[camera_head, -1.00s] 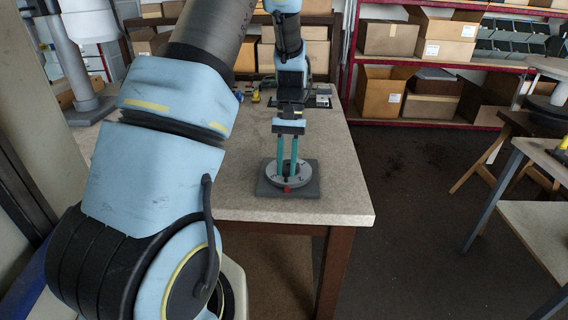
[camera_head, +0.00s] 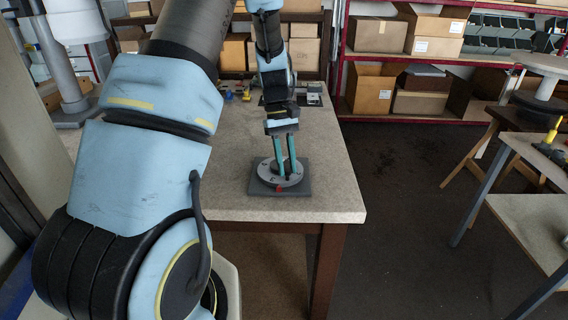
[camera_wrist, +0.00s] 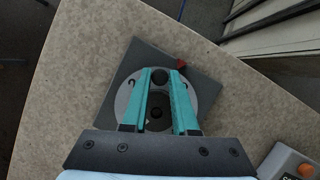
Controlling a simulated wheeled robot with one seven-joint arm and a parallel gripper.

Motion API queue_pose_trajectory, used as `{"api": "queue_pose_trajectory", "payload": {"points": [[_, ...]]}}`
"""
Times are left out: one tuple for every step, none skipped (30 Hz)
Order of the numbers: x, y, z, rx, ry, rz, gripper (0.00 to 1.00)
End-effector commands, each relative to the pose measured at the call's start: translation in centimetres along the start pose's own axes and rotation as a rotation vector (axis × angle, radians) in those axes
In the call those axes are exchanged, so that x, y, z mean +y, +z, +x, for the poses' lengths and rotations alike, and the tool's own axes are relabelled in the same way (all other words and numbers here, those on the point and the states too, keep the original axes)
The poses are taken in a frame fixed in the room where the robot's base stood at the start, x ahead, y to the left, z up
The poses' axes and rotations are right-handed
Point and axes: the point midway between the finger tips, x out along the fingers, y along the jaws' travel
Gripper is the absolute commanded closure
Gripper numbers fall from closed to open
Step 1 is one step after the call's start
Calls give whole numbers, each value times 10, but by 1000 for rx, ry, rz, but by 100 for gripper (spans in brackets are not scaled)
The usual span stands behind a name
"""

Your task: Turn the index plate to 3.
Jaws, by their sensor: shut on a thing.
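The index plate (camera_head: 264,174) is a round grey disc with dark markings on a dark square base (camera_head: 305,188) on the bench. A red pointer (camera_head: 279,188) sits at the base's near edge; it also shows in the wrist view (camera_wrist: 181,64). My gripper (camera_head: 286,175) reaches down over the disc with two teal fingers. In the wrist view its fingertips (camera_wrist: 161,75) are shut on a dark round peg (camera_wrist: 160,78) near the disc's rim, beside the pointer. A dark hub (camera_wrist: 156,112) lies between the fingers. One numeral shows at the left rim, too small to read surely; the fingers hide others.
A grey box with an orange button (camera_wrist: 305,170) lies at the wrist view's lower right. Small items stand at the bench's back. Shelves with cardboard boxes (camera_head: 370,88) are behind; another table (camera_head: 530,150) is at right.

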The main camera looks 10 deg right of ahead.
Motion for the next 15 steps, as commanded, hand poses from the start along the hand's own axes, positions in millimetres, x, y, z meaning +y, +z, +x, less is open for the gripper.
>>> {"api": "queue_pose_trajectory", "payload": {"points": [[1, 0, 0, 1, 10, -22, 100], [2, 0, 0, 1, 16, -36, 100], [3, 0, 0, 1, 24, -55, 100], [3, 0, 0, 1, 29, -69, 100], [4, 0, 0, 1, 34, -82, 100], [5, 0, 0, 1, 42, -101, 100], [6, 0, 0, 1, 48, -115, 100], [6, -1, 0, 1, 54, -129, 100], [7, -1, -1, 1, 61, -146, 100], [8, -1, -1, 2, 67, -160, 100], [8, -1, -1, 2, 72, -173, 100], [9, -1, -1, 1, 80, -189, 100], [10, -2, -1, 1, 85, -202, 100], [10, -2, -1, 1, 89, -214, 100], [11, -2, -1, 1, 95, -228, 100]]}}
